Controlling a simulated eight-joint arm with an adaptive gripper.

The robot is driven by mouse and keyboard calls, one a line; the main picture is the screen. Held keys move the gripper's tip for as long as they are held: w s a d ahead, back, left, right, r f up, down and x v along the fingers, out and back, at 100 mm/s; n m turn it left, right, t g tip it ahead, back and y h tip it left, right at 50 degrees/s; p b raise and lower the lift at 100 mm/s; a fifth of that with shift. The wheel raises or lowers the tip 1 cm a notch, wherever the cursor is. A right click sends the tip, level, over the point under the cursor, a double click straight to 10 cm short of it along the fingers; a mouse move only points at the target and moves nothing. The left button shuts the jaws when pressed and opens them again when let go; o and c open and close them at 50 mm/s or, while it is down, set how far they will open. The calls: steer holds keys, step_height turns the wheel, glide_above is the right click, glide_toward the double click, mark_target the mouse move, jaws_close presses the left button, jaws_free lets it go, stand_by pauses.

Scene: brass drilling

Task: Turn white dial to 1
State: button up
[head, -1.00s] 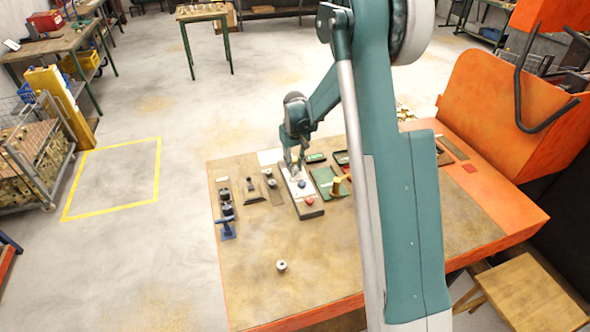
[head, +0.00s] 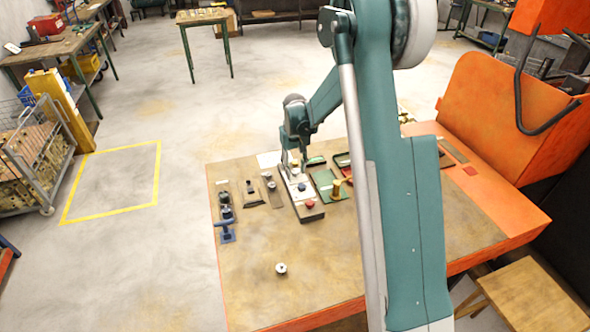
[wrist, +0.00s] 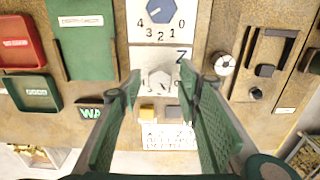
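The white dial (wrist: 160,80) is a pale knob on a white numbered plate in the wrist view. Its pointing direction and most of its marks are too faint to read. My gripper (wrist: 152,92) is open, its two green fingers apart on either side of the dial, with nothing held. I cannot tell whether a fingertip touches the dial. A blue dial (wrist: 159,11) on a plate marked 0 to 4 sits just above it in the picture. In the head view my gripper (head: 293,163) is over the far end of the dial panel and hides the white dial.
A red knob (head: 309,204) is at the panel's near end. Green trays (wrist: 86,40), a red tray (wrist: 20,42) and a round white gauge or knob (wrist: 224,64) flank the panel. The near part of the workbench (head: 300,240) is mostly clear.

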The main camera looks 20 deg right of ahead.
mark_target(295, 171)
steer(key=shift+r, duration=0.1)
step_height(295, 171, up, 12)
stand_by(0.9)
stand_by(0.4)
